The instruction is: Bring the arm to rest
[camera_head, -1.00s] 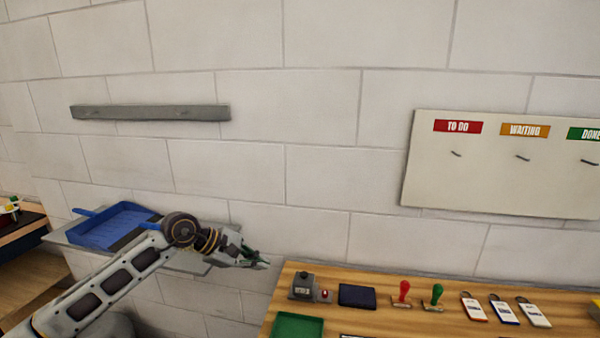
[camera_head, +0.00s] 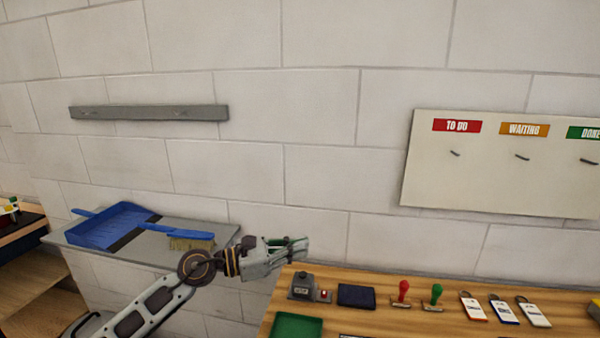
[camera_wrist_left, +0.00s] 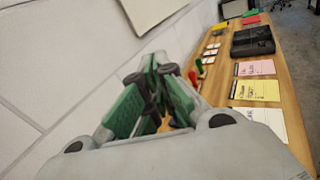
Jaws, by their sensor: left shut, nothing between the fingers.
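My left gripper (camera_head: 290,246) is shut and empty. It is in the air in front of the wall, just above the left back corner of the wooden bench (camera_head: 380,322). In the left wrist view its green-padded fingers (camera_wrist_left: 150,95) point along the bench, with the wall on the left. My left arm comes in from the lower left, in front of the grey shelf (camera_head: 150,256). My right gripper is not in view.
A blue dustpan (camera_head: 112,225) and a brush (camera_head: 191,238) lie on the shelf. The bench holds a small grey device (camera_head: 303,286), a dark blue pad (camera_head: 356,296), a red stamp (camera_head: 402,292), a green stamp (camera_head: 435,297), several tags and a green tray (camera_head: 297,327).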

